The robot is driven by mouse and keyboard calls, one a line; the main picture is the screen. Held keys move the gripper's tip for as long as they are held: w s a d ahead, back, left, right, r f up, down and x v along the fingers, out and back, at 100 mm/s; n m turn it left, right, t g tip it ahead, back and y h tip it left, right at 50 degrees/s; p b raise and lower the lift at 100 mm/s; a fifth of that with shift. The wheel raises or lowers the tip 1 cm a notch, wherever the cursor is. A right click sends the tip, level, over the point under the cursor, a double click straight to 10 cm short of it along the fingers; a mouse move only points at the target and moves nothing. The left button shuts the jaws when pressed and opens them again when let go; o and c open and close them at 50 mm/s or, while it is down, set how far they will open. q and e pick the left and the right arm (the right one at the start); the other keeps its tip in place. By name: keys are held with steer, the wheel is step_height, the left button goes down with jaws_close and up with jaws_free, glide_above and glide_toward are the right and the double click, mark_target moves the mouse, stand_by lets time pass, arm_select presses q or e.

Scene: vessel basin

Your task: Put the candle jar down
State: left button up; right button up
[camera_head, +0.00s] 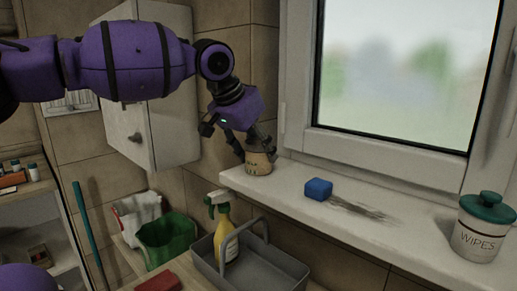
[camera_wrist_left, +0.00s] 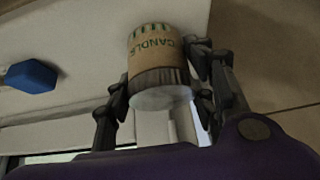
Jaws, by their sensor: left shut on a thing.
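The candle jar (camera_head: 258,164) is a small tan-labelled jar at the left end of the white window sill (camera_head: 290,182). My left gripper (camera_head: 255,146) comes down on it from above and is shut on it. In the left wrist view the jar (camera_wrist_left: 156,62), with "CANDLE" on its label, sits between the two fingers of the gripper (camera_wrist_left: 160,88). The jar's base is at or just over the sill; I cannot tell whether it touches. My right gripper is not in view.
A blue sponge (camera_head: 318,189) lies right of the jar, beside a dark smear (camera_head: 362,210). It also shows in the wrist view (camera_wrist_left: 31,76). A wipes canister (camera_head: 480,232) stands further right. Below are a grey caddy (camera_head: 290,271) with a spray bottle (camera_head: 225,240) and a green bin (camera_head: 166,238).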

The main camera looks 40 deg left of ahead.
arm_select(q)
steer(key=o, duration=1.3)
steer(key=shift+f, duration=0.1)
steer(key=shift+r, duration=0.25)
steer(key=p+v, duration=0.2)
steer(key=v, duration=0.4)
steer(key=shift+r, duration=0.25)
steer(key=shift+s+r, duration=0.25)
steer(key=shift+s, duration=0.15)
